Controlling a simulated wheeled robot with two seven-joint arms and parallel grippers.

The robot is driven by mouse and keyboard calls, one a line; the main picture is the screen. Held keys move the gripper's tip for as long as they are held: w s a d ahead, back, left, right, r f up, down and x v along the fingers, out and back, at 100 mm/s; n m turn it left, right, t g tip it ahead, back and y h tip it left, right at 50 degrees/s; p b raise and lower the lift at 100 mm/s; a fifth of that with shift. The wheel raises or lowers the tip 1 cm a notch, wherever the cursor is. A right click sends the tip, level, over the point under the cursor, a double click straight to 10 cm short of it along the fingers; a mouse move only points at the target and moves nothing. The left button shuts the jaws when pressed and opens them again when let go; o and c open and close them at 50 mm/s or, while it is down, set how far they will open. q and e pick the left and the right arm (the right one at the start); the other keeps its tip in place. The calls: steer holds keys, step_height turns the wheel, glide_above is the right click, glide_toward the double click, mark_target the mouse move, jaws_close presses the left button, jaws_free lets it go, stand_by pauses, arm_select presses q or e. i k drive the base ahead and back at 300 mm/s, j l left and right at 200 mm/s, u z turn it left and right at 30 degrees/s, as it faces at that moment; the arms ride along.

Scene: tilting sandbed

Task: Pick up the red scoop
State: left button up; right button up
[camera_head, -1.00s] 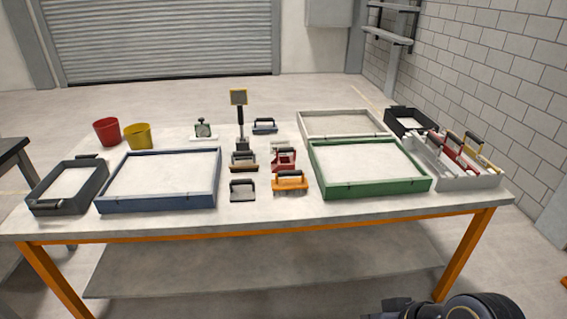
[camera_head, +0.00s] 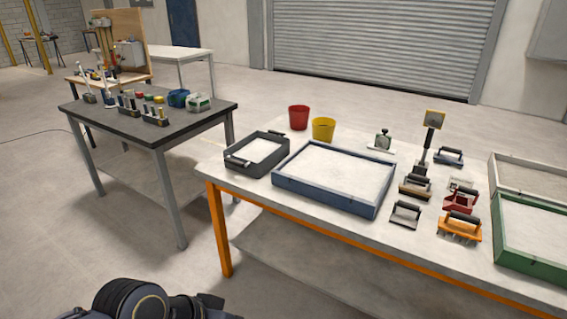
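A red scoop-like tool (camera_head: 460,200) with a dark handle lies on the light worktop (camera_head: 350,222), right of centre. It sits just behind an orange toothed tool (camera_head: 459,228) and left of the green-framed tray. Part of my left arm shows at the bottom left, well away from the red tool. No fingertips of either gripper can be made out.
A blue sand tray (camera_head: 330,198), a black tray (camera_head: 240,165), red (camera_head: 298,117) and yellow (camera_head: 323,129) buckets, a grey tool (camera_head: 406,213) and a green tray (camera_head: 500,240) share the worktop. A dark table (camera_head: 170,128) stands left, across a floor gap.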

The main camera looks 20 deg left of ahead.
mark_target(464, 204)
steer(key=i+l+u, duration=0.1)
steer(key=u, duration=0.3)
steer(key=i+l+u, duration=0.1)
steer(key=l+u, duration=0.5)
steer(key=u, duration=0.15)
steer(key=l+u, duration=0.3)
steer(key=l, duration=1.65)
steer(key=i, duration=0.5)
